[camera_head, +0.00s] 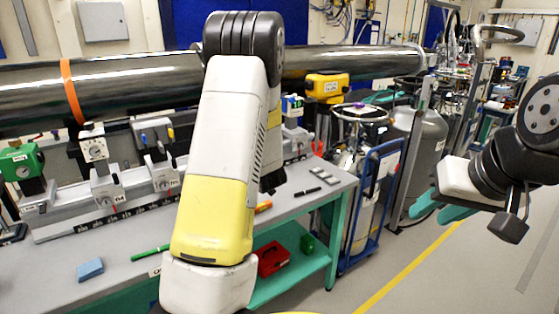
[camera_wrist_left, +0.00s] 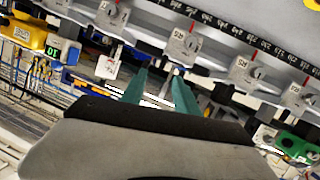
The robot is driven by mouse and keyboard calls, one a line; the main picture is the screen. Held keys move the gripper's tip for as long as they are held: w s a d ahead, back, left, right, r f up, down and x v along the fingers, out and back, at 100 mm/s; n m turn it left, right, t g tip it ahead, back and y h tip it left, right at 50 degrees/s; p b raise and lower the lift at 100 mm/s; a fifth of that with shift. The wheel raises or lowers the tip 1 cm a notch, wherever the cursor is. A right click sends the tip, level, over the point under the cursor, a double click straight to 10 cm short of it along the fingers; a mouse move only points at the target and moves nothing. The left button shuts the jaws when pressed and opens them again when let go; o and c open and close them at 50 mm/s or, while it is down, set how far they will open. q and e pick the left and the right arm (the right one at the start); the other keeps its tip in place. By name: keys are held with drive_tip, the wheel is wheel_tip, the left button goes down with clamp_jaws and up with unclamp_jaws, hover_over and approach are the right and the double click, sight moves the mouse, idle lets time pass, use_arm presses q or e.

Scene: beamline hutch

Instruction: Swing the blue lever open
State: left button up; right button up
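A pale block (camera_head: 153,131) with small blue and yellow handles stands behind the rail in the head view. The small blue part (camera_head: 145,139) is at its left, but I cannot tell how far it is swung. My left arm crosses the middle of the head view and hides its own gripper. In the left wrist view my left gripper (camera_wrist_left: 160,90) has its two teal fingers apart, with nothing seen between them, over the rail equipment. My right gripper (camera_head: 442,206) is apart from the bench at the right, its teal fingers spread and empty.
A steel pipe (camera_head: 140,78) runs above the rail. Carriages (camera_head: 105,188) sit on the rail. A green gauge box (camera_head: 20,163) is at left, a yellow box (camera_head: 327,87) at right. The bench bears a blue block (camera_head: 90,269) and a green pen (camera_head: 150,252). Open floor lies at right.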

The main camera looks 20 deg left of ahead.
use_arm(q)
drive_tip(key=s+d+r+m+h, duration=0.1)
drive_tip(key=d+r+h, duration=0.2)
drive_tip(key=d, duration=0.3)
drive_tip(key=shift+s+d+h, duration=0.2)
drive_tip(key=shift+h, duration=0.4)
